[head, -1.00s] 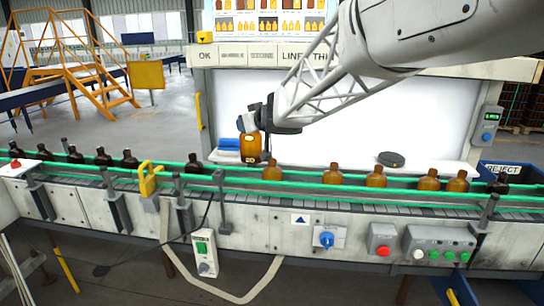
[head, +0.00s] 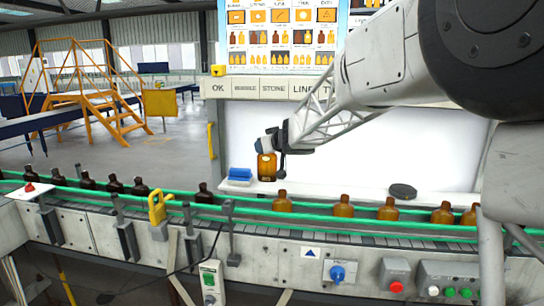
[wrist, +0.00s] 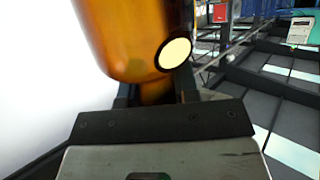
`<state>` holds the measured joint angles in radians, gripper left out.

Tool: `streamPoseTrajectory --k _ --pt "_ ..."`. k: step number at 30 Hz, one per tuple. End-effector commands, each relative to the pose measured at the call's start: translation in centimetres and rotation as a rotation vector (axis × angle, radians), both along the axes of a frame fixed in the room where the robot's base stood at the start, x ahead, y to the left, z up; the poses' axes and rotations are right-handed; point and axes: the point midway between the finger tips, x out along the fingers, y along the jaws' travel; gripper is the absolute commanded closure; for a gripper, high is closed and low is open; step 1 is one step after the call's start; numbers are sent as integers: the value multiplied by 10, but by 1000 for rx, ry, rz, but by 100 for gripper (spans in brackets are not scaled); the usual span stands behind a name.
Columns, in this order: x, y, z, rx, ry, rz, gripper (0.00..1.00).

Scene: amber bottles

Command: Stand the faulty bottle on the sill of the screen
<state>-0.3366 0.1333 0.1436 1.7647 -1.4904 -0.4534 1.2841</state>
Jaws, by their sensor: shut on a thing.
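My gripper (head: 268,146) is shut on an amber bottle (head: 266,168) by its upper end, and the bottle hangs upright in front of the white screen (head: 350,150). In the wrist view the bottle (wrist: 120,35) fills the upper middle, with a pale round spot on its side; its narrower part is between the dark fingers (wrist: 157,92). The sill (head: 330,193) is a pale ledge along the screen's foot. The bottle's base looks level with the sill, but I cannot tell whether it touches.
A blue block (head: 240,175) lies on the sill left of the bottle, and a dark round disc (head: 402,191) lies to the right. The sill between them is clear. In front runs a green-railed conveyor (head: 310,211) with dark bottles (head: 140,187) at left and amber bottles (head: 343,207) at right.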

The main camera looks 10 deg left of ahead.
Motion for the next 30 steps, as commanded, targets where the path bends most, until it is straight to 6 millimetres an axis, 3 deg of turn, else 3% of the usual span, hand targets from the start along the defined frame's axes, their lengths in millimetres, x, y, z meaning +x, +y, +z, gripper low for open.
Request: streamPoseTrajectory --k 18,26,30 --pt "83 0 0 0 -1 0 100" --pt "107 0 0 0 -1 0 100" --pt "107 0 -14 0 2 1 100"
